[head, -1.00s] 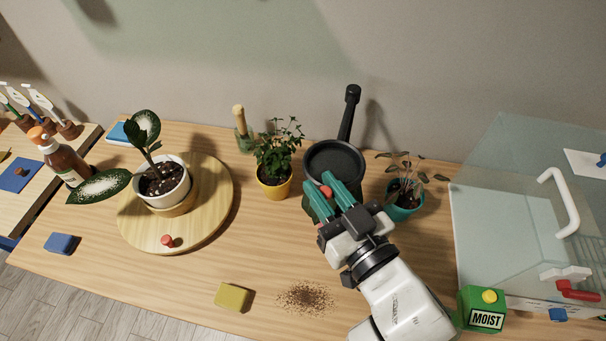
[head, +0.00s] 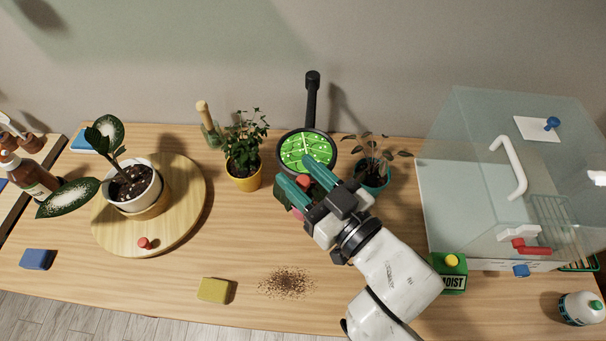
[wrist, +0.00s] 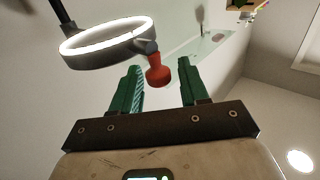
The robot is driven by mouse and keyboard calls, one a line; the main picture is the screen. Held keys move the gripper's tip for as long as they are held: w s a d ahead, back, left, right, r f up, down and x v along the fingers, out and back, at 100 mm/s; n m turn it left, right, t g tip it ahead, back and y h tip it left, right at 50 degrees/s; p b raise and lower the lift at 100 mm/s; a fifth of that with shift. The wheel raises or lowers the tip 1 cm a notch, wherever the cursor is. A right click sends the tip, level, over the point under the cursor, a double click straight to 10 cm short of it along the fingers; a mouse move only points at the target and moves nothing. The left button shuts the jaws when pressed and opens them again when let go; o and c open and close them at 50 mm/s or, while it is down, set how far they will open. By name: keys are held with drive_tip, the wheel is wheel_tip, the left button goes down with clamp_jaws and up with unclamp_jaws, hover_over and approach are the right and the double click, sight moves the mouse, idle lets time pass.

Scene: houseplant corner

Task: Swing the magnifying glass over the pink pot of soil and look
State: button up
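The magnifying glass (head: 309,132) has a black ring on a dark upright arm at the back of the table. Its lens shows a bright green picture with pale veins and dots. A red knob (head: 304,181) sits on the ring's near side; it also shows in the wrist view (wrist: 158,72). My gripper (head: 297,172) is open, its teal fingers apart on either side of the knob, with gaps visible in the wrist view (wrist: 160,85). A small pink patch (head: 297,213) shows under my gripper, perhaps the pink pot; the rest and any soil are hidden.
A leafy plant in a yellow pot (head: 244,182) stands left of the lens, a teal pot (head: 373,180) right. A round wooden board (head: 190,205) holds a white pot (head: 135,190). A glass case (head: 470,170) stands right. Spilled soil (head: 287,283) lies in front.

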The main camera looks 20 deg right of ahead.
drive_tip(key=shift+f, duration=0.1)
drive_tip(key=shift+s+d+f+b, duration=0.15)
drive_tip(key=shift+s+b, duration=0.15)
drive_tip(key=shift+s, duration=0.2)
drive_tip(key=b+v, duration=0.2)
drive_tip(key=v, duration=0.7)
drive_tip(key=shift+s, duration=0.35)
drive_tip(key=shift+d, duration=0.15)
idle(2.2)
